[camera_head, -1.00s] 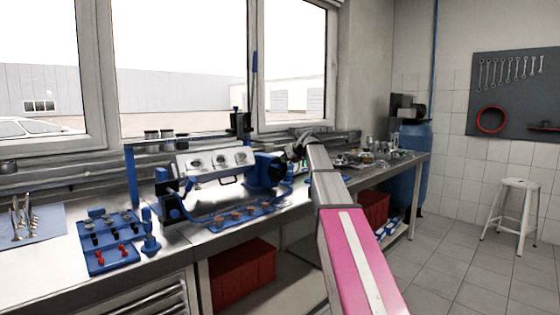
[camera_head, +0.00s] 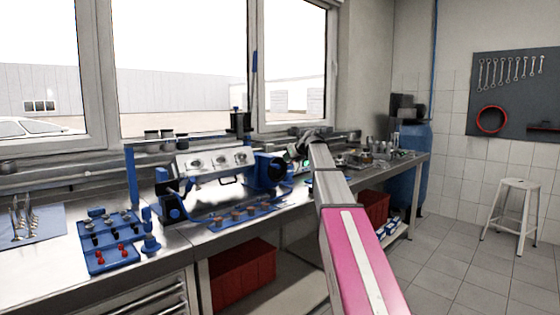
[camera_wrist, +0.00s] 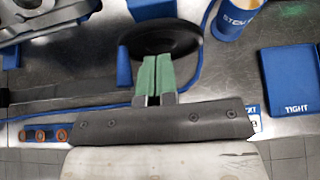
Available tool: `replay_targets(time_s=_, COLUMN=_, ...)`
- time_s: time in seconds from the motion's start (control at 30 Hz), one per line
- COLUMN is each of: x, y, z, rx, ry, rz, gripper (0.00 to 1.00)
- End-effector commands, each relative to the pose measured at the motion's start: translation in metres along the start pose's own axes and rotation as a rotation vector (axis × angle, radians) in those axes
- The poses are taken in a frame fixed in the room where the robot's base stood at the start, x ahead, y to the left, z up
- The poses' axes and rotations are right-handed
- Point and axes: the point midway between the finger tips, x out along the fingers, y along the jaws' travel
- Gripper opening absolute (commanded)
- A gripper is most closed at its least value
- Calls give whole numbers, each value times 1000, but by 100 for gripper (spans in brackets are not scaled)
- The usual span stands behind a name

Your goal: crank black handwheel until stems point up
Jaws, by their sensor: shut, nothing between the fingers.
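In the wrist view the black handwheel (camera_wrist: 160,38) is a dark round disc near the top middle. My gripper (camera_wrist: 157,62) has green fingers pressed together, empty, with tips overlapping the wheel's near rim in the picture. I cannot tell whether they touch it. In the head view the grey cylinder head (camera_head: 217,160) sits tilted in a blue stand (camera_head: 172,205), its face with round openings turned towards the camera. The dark wheel area (camera_head: 268,168) is at the stand's right end. My gripper there is mostly hidden by my arm. Stem direction is too small to tell.
A blue tray (camera_wrist: 287,75) marked TIGHT and a blue cup (camera_wrist: 235,22) stand right of the wheel. A blue tray of parts (camera_head: 110,240) and a tray with orange-brown pieces (camera_head: 240,216) lie on the bench. Red bins (camera_head: 240,272) are below.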

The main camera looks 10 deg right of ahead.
Motion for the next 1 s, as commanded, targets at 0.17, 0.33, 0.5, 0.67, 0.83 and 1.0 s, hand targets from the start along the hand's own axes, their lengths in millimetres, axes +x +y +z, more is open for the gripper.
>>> replay_targets(time_s=0.17, x=-16, y=0, z=-1, rx=0, ry=-1, rz=-1, gripper=0)
replay_targets(time_s=0.33, x=-31, y=0, z=0, rx=0, ry=-1, rz=-1, gripper=0)
replay_targets(time_s=0.5, x=-45, y=0, z=0, rx=0, ry=-1, rz=-1, gripper=0)
replay_targets(time_s=0.67, x=-59, y=0, z=-1, rx=0, ry=-1, rz=-1, gripper=0)
replay_targets(time_s=0.83, x=-72, y=0, z=0, rx=0, ry=-1, rz=-1, gripper=0)
replay_targets(time_s=1.0, x=-73, y=0, z=0, rx=0, ry=0, rz=-1, gripper=0)
